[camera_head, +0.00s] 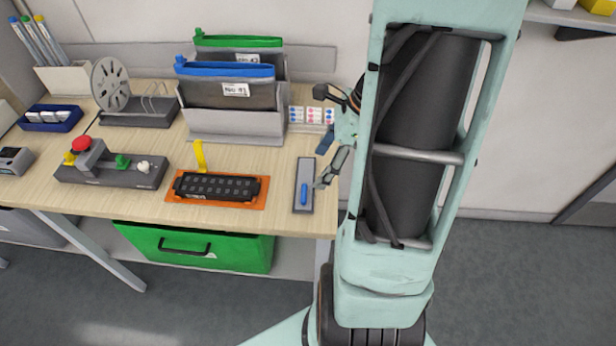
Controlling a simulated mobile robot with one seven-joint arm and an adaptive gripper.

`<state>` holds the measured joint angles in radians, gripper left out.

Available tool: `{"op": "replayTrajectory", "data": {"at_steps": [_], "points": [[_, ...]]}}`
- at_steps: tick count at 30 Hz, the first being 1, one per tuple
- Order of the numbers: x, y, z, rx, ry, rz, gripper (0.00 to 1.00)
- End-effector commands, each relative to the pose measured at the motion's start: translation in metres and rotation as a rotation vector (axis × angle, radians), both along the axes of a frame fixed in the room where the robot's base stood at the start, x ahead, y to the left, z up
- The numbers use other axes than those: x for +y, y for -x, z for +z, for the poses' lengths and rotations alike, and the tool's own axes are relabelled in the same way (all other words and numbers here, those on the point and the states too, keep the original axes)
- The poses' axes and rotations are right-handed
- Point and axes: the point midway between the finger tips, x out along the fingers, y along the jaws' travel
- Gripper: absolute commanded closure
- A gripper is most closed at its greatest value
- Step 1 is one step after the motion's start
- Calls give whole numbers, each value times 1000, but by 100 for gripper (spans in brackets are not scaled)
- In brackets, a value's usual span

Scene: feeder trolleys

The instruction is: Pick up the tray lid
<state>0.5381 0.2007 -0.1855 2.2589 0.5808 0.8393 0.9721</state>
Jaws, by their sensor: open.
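A narrow flat grey piece with a raised blue handle, probably the tray lid (304,196), lies on the tabletop near its right front corner. My gripper (319,140) is over the right end of the table, partly hidden behind my arm. Its dark fingers are spread wide, with nothing seen between them. The lower fingertip appears at the right edge of the grey piece; I cannot tell whether it touches or is above it. A black slotted tray (216,187) sits on an orange base (256,202) to the left, with a yellow upright lever behind it.
The wooden table (150,205) also carries a control box with a red button (110,170), a reel (110,85), a grey rack (232,122) with folders, and a blue bin (50,120). A green drawer (195,247) is below. Floor at right is clear.

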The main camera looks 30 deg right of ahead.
Motion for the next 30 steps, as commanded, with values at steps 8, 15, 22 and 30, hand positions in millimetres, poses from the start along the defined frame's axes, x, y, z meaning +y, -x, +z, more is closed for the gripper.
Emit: {"op": "replayTrajectory", "data": {"at_steps": [8,15,22,30], "points": [[15,-6,-40,6,-11,-11,36],[20,-10,-57,4,-9,-10,36],[27,-15,-87,7,-9,-10,36],[32,-20,-101,3,-7,-9,36]]}}
